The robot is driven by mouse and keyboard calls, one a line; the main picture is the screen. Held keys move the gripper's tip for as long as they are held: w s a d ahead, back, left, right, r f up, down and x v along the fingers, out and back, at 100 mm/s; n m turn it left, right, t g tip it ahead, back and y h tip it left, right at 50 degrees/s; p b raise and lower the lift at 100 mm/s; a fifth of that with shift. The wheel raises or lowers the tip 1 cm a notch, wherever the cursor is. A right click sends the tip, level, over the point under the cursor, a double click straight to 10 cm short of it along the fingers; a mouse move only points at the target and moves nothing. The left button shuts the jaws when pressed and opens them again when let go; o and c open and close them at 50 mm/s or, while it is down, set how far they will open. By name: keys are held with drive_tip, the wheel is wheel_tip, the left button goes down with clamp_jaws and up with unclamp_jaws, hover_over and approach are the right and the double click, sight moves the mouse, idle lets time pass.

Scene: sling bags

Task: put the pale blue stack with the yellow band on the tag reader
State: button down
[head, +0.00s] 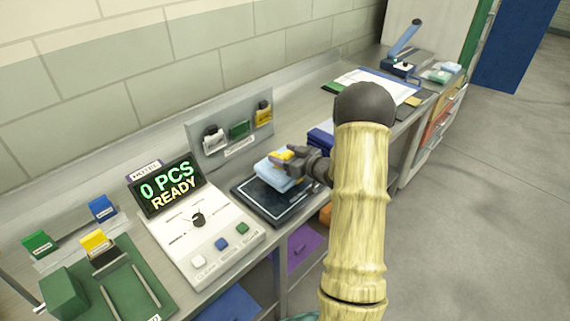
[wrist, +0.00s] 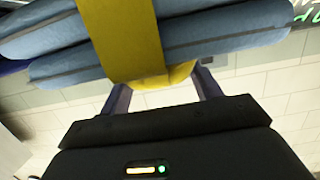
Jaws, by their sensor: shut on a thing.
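The pale blue stack (head: 270,175) has a yellow band around its middle. It also fills the top of the wrist view (wrist: 220,30), with folded layers showing. My gripper (head: 286,161) is shut on the stack at its banded side; its fingers (wrist: 160,82) reach up to the band in the wrist view. The tag reader appears to be the dark flat pad (head: 251,194) with a pale outline, right of the white console. The stack is over the pad's far part. I cannot tell if it touches the pad.
The white console (head: 205,232) carries a display (head: 166,188) reading "0 PCS READY". A grey rack (head: 229,128) with small coloured tags stands behind the pad. A dark blue stack (head: 320,138) lies just beyond my gripper. A green tray (head: 125,285) is at the left.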

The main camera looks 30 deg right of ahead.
drive_tip(key=shift+f, duration=1.75)
drive_tip(key=shift+f, duration=0.2)
drive_tip(key=shift+c, duration=1.6)
unclamp_jaws()
